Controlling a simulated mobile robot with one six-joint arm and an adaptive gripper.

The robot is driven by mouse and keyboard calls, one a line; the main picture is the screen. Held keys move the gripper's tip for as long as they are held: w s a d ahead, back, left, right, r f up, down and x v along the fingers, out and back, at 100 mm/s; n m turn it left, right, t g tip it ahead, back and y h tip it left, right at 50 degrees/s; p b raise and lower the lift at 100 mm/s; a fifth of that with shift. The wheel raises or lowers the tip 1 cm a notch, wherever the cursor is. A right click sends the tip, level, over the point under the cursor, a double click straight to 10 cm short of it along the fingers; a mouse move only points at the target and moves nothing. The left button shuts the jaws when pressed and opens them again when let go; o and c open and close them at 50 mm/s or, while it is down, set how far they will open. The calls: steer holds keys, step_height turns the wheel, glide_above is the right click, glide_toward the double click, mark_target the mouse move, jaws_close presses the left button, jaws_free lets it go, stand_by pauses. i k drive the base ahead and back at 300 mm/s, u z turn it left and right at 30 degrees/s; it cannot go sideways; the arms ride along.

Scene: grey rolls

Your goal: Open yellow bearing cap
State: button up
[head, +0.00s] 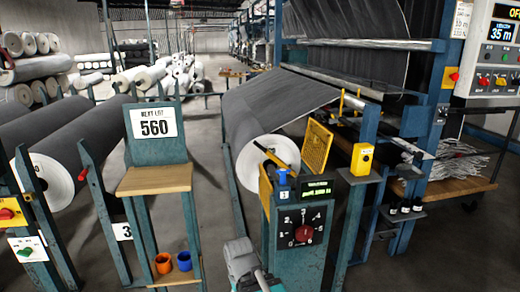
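A large white-ended roll (262,163) of grey fabric sits at the middle, its cloth running up into the frame behind. A slanted yellow bar (271,155) lies across the roll's end near its core, and a yellow upright piece (265,184) stands just below it beside the teal post. I cannot tell which of these is the bearing cap, or whether it is open or shut. Grey and teal links of my arm show at the bottom centre, below and left of the post. My gripper cannot be made out in this view.
A teal control post (301,235) with a red knob (303,234) and a yellow mesh guard (316,148) stand right of the roll. A yellow button box (361,159) is farther right. A stand with a wooden shelf (154,179) is on the left. Grey floor lies between.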

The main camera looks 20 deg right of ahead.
mark_target(268, 153)
steer(key=z, duration=0.55)
steer(key=k, duration=1.3)
steer(key=z, duration=0.45)
steer(key=i, duration=1.4)
steer(key=u, duration=0.7)
steer(key=i, duration=1.05)
steer(key=u, duration=0.5)
